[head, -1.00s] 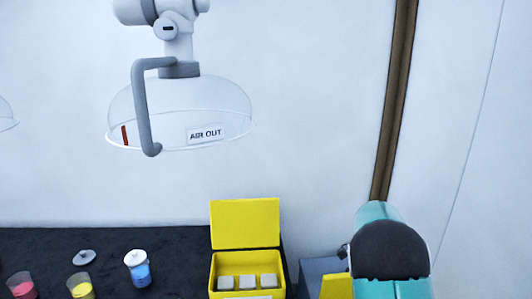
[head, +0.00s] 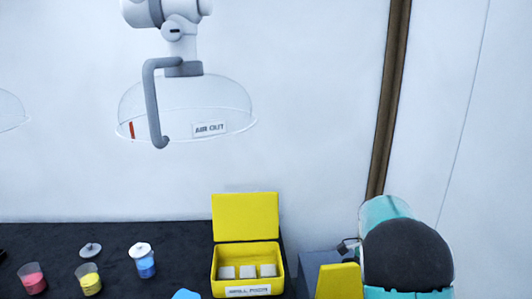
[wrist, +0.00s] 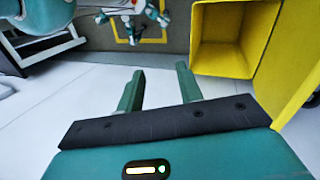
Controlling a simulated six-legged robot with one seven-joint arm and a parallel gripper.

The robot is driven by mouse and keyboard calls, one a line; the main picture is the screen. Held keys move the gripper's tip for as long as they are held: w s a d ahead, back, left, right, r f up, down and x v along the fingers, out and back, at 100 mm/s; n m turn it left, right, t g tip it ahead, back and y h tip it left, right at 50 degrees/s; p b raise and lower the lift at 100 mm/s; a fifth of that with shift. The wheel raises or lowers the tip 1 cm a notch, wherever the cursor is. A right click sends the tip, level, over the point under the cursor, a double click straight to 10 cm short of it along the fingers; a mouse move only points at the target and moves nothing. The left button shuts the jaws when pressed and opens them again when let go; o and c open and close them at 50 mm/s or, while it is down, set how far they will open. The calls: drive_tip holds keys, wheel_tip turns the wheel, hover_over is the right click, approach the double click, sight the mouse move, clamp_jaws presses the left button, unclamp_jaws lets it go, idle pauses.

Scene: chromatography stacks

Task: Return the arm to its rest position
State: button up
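My gripper (wrist: 160,76) shows in the wrist view with its two green fingers apart and nothing between them. Pale floor shows beyond the fingers. In the head view, my teal arm (head: 385,215) with a dark rounded cap is at the lower right. My gripper cannot be made out in the head view.
A dark bench (head: 40,240) holds an open yellow box (head: 246,203) with grey blocks, beakers with red (head: 33,280) and yellow (head: 90,283) contents, and a white-lidded blue jar (head: 143,262). A clear hood (head: 185,105) hangs above. A yellow bin (wrist: 222,45) stands beyond my gripper.

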drive_tip(key=s+a+r+n+t, duration=0.5)
drive_tip(key=s+a+r+n, duration=0.2)
drive_tip(key=s+r, duration=0.45)
drive_tip(key=s+a+r+n+t, duration=0.2)
drive_tip(key=s+a+n, duration=0.1)
drive_tip(key=s, duration=0.3)
drive_tip(key=s+a+r+n+t, duration=0.2)
drive_tip(key=s+a+n, duration=0.1)
drive_tip(key=s+n, duration=0.2)
drive_tip(key=shift+s+n+t, duration=0.3)
drive_tip(key=shift+s+t, duration=0.1)
drive_tip(key=shift+s, duration=0.45)
